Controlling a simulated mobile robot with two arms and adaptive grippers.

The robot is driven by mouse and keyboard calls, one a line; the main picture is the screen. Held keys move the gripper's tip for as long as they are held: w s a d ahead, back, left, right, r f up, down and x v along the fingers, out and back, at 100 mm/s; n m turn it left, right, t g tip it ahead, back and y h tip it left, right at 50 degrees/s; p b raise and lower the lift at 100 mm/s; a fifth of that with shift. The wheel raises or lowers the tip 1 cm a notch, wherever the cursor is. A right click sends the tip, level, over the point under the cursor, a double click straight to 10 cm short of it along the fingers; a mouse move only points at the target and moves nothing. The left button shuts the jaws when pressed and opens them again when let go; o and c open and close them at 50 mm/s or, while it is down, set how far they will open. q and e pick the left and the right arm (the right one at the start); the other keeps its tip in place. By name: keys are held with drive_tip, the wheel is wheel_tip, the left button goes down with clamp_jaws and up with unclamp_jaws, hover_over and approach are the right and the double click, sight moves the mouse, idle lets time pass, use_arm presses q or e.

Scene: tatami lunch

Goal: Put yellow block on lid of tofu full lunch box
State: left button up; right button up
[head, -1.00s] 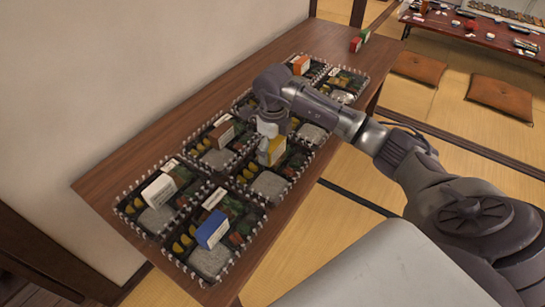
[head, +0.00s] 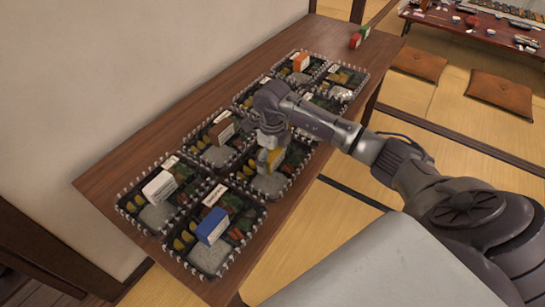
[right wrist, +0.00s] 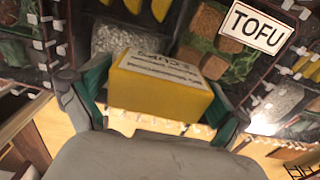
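The yellow block (head: 273,159) is partly hidden by my right gripper (head: 268,146) in the head view. In the right wrist view the yellow block (right wrist: 160,85) sits between the two green-padded fingers of my right gripper (right wrist: 165,105), which appear closed on its sides. Behind it lies a lunch box with a label reading TOFU (right wrist: 256,28), brown cubes, green leaf and grey rice (right wrist: 120,37). In the head view the block is over or on this box (head: 270,185); I cannot tell whether it touches the lid. My left gripper is out of view.
Lunch boxes in two rows fill the long wooden table (head: 120,165) against a wall. A white block (head: 160,187), blue block (head: 211,227), brown block (head: 221,131) and orange block (head: 301,62) stand on others. Red and green blocks (head: 359,38) stand at the far end.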

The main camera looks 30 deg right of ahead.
drive_tip(key=shift+r, duration=0.1)
wheel_tip(320, 180, up, 12)
drive_tip(key=shift+r+b, duration=0.1)
drive_tip(key=shift+b, duration=0.5)
